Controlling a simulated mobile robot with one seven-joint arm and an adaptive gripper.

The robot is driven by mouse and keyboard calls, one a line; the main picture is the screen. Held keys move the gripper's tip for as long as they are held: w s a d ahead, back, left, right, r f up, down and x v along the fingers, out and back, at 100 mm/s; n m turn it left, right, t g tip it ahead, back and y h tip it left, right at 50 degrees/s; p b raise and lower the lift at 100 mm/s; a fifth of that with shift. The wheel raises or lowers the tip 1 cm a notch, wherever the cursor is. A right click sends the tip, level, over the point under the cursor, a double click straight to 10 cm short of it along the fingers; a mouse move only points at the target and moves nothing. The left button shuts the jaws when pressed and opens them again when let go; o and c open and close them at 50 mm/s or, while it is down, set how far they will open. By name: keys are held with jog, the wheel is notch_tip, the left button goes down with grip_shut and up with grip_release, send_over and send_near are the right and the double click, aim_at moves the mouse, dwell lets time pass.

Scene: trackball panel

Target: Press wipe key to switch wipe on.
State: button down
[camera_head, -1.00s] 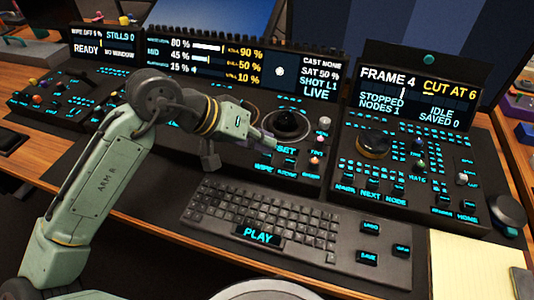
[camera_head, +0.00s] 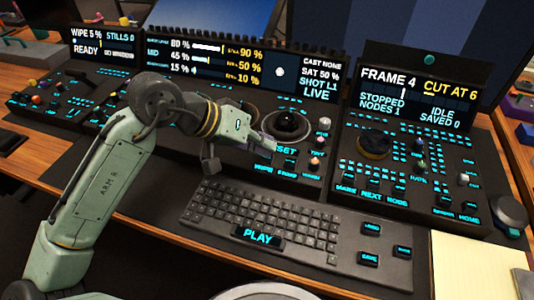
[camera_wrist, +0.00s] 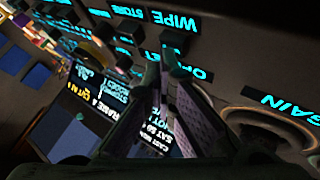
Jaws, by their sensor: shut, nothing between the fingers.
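The wipe key's label WIPE (camera_head: 263,168) glows cyan on the centre panel, just below my gripper (camera_head: 268,141) in the head view. In the wrist view the label (camera_wrist: 172,20) appears upside down near the top, with a dark key (camera_wrist: 180,43) beside it. My gripper (camera_wrist: 168,62) is shut and empty, its tips close to that key; I cannot tell whether they touch it. The left screen (camera_head: 101,40) reads WIPE 5 % and READY.
A trackball (camera_head: 286,122) in a dark ring lies right of my gripper. Store and other keys sit right of the wipe label. A keyboard (camera_head: 262,215) lies in front. A right-hand panel has a dark knob (camera_head: 374,145) and a screen (camera_head: 416,91).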

jog(key=shift+r+p, duration=0.75)
jog(key=shift+r, duration=0.15)
notch_tip(320, 180, up, 5)
jog(key=p, duration=0.4)
dwell(0.6)
